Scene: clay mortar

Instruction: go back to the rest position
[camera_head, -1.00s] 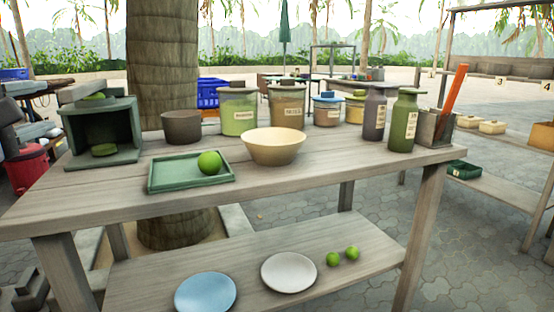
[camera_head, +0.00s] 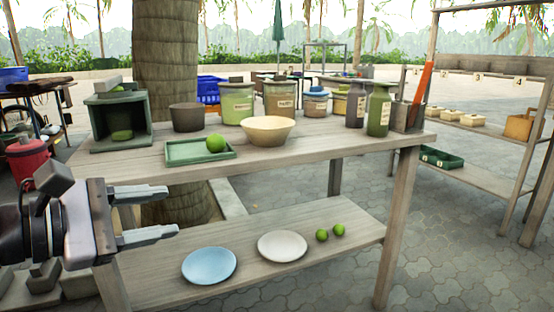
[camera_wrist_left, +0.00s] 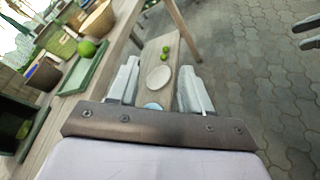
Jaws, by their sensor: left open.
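My left gripper (camera_head: 170,211) comes in from the left in the head view. It is open and empty, in front of the wooden table (camera_head: 330,152)'s left end, with its fingers pointing right. In the left wrist view the two fingers of my left gripper (camera_wrist_left: 158,68) are spread apart, with the lower shelf (camera_wrist_left: 160,45) showing between and beyond them. Pale finger-like parts at that view's right edge look like my right gripper (camera_wrist_left: 308,32), mostly cut off. My right gripper does not show in the head view.
On the tabletop stand a green tray (camera_head: 182,159) with a lime (camera_head: 215,143), a cream bowl (camera_head: 267,130) and several jars. The lower shelf holds a blue plate (camera_head: 209,266), a white plate (camera_head: 283,246) and two limes. Paved floor to the right is open.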

